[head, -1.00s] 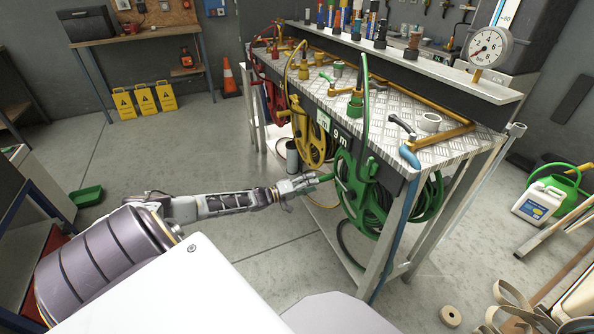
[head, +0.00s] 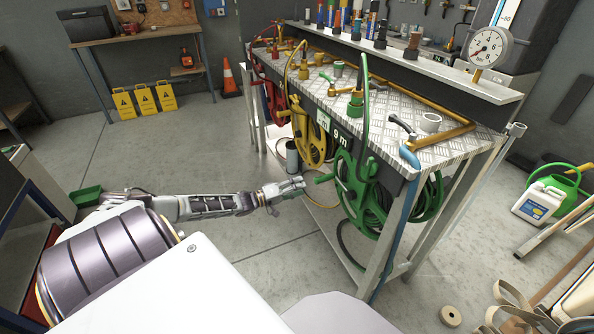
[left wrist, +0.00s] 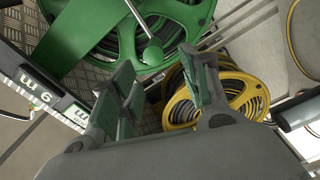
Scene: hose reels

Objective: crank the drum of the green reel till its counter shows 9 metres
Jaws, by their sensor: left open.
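The green reel (head: 350,190) hangs below the front edge of the bench's right end, with dark green hose wound on it. Its counter (head: 340,138) reads 9 m; it appears upside down in the left wrist view (left wrist: 37,88). The green crank handle (head: 324,178) sticks out to the left of the drum. My left gripper (head: 300,185) is open and empty, just left of the handle and apart from it. In the left wrist view, the green reel (left wrist: 85,38) lies beyond the open fingers. My right gripper is not in view.
The yellow reel (head: 302,135) and red reel (head: 273,104) hang farther along the bench (head: 440,150). A grey cylinder (head: 292,157) stands below, near the yellow reel. A blue hose (head: 390,240) runs down the bench's near corner.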

